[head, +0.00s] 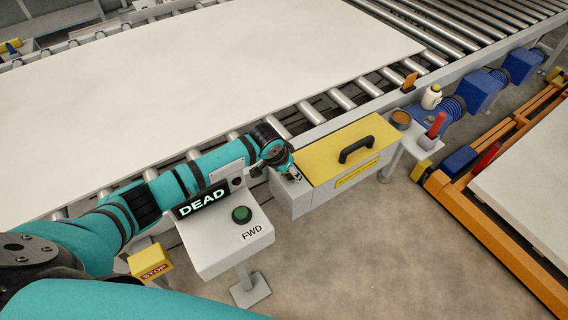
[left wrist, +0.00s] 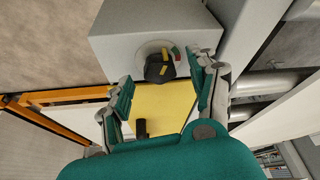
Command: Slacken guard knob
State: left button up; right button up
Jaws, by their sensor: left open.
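A black knob (left wrist: 158,67) with a yellow pointer mark sits on a round dial with green and red marks, on a grey box face (left wrist: 130,22) in the left wrist view. My left gripper (left wrist: 165,75) is open. Its fingers lie on either side of the knob in that view; I cannot tell how near they are in depth. In the head view my left gripper (head: 287,168) is over the left end of the grey housing (head: 291,200), hiding the knob. A yellow guard lid (head: 335,143) with a black handle (head: 356,149) covers the housing. My right gripper is not in view.
A grey pedestal with a green FWD button (head: 242,214) and DEAD display (head: 202,202) stands left of the housing. A yellow STOP box (head: 151,262) is nearby. A large pale board (head: 200,70) lies on the rollers behind. An orange frame (head: 500,220) stands at right.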

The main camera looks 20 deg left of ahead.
pick_arm(q)
jog(key=v, duration=1.1)
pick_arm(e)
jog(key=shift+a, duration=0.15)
pick_arm(q)
jog(key=shift+s+a+r, duration=0.1)
jog(key=shift+s, duration=0.05)
